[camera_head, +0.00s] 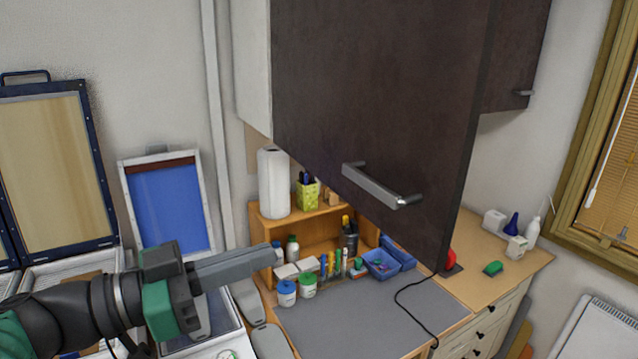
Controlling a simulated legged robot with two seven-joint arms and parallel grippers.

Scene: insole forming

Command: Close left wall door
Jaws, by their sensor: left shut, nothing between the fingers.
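The left wall door (375,95) is a large dark brown panel at the upper middle. It stands open, swung out from the white wall cabinet (254,70) toward me. Its metal bar handle (378,187) sits near the door's lower edge. My left gripper (262,260) comes in from the left, shut and empty, with its fingers pointing right. It is below and to the left of the handle, apart from the door. My right gripper is not in view.
Below the door is a wooden desk with a grey mat (365,320), jars, bottles and a blue tray (382,264). A paper roll (273,184) stands on the wooden shelf (262,222). Another dark cabinet door (515,60) is at the upper right, and a window (610,180) is at the far right.

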